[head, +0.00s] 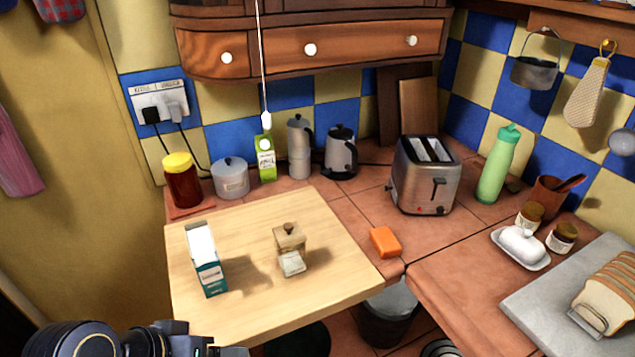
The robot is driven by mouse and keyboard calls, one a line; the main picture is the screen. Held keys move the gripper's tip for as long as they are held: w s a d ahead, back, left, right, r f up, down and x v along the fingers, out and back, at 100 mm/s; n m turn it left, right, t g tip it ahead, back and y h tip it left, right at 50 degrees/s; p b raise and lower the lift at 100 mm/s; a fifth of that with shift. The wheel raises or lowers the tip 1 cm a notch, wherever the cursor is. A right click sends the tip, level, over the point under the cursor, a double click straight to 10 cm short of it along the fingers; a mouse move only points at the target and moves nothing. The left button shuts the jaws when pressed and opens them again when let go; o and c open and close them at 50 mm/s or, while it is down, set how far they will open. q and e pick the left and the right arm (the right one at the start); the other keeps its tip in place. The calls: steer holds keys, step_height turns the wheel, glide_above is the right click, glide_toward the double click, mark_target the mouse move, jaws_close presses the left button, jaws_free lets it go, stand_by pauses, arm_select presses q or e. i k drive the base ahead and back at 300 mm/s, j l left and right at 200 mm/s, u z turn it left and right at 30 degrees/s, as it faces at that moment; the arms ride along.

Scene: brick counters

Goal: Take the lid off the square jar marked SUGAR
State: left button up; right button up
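A small square jar (292,262) stands upright on the light wooden board (225,318), near its middle. It has a brown wooden lid (289,238) with a round knob, and the lid sits on the jar. A pale label is on its front, but its writing is too small to read. My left gripper (222,349) shows only partly at the bottom edge, left of the jar and well apart from it. Its fingertips are cut off or unclear, so its opening cannot be seen. My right gripper cannot be made out in the head view.
A teal-and-white carton (207,265) stands on the board left of the jar. An orange sponge (385,242) lies right of the board. A toaster (422,180), a grey lidded pot (231,180) and a red jar (183,182) stand behind. The board's front is clear.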

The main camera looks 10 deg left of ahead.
mark_target(291, 233)
steer(key=j+z, duration=0.35)
steer(key=k+j+z, duration=0.1)
steer(key=z, duration=0.3)
steer(key=k+j+z, duration=0.1)
steer(key=j+z, duration=0.25)
